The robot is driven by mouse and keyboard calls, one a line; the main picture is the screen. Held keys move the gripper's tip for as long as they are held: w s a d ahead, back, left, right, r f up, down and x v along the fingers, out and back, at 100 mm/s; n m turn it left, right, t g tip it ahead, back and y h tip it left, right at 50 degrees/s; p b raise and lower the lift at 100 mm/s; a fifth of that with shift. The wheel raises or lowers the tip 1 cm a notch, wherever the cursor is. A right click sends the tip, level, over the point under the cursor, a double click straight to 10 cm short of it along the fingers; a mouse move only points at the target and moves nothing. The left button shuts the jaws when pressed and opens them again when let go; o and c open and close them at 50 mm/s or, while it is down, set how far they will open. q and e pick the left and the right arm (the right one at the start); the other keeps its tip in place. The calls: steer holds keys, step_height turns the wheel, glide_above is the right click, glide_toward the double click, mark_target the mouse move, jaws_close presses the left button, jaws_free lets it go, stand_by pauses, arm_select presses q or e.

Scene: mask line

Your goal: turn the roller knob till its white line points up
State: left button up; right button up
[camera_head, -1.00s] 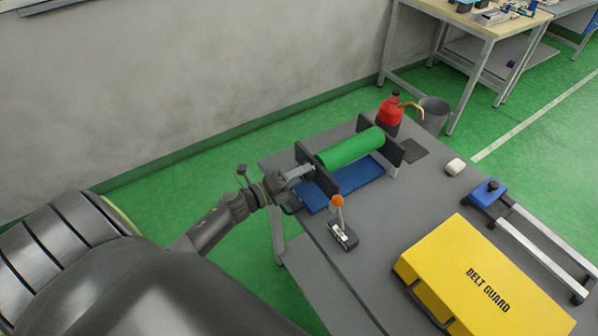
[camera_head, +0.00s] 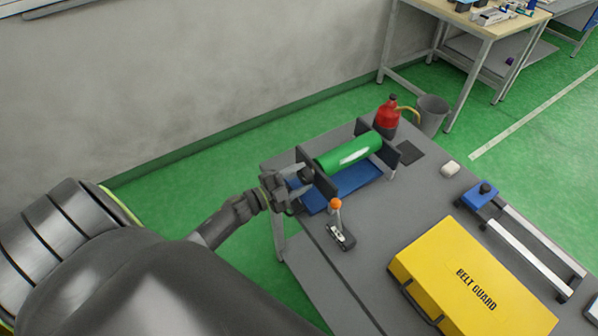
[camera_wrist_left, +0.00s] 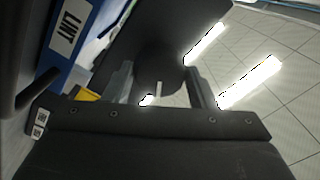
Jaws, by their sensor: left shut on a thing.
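The green roller (camera_head: 340,160) lies between two dark upright plates on the table, with a white patch showing on its upper side. The dark roller knob (camera_head: 305,176) is at the roller's near left end. My left gripper (camera_head: 296,181) is shut on the knob. My right gripper is not in view.
A blue tray (camera_head: 318,200) lies under the roller; its LINT label (camera_wrist_left: 70,30) shows in the wrist view. An orange-topped lever (camera_head: 337,222) stands close by. A yellow belt guard (camera_head: 470,285), a red can (camera_head: 387,115) and a blue block on rails (camera_head: 478,196) are further right.

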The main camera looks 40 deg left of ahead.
arm_select(q)
steer(key=n+p, duration=0.2)
steer(key=n, duration=0.3)
steer(key=shift+n, duration=0.3)
steer(key=n+p, duration=0.2)
steer(key=n, duration=0.3)
steer(key=shift+n, duration=0.4)
steer(key=o, duration=1)
steer(key=shift+b+v, duration=2.05)
steer(key=shift+v, duration=6.7)
steer(key=shift+f, duration=0.1)
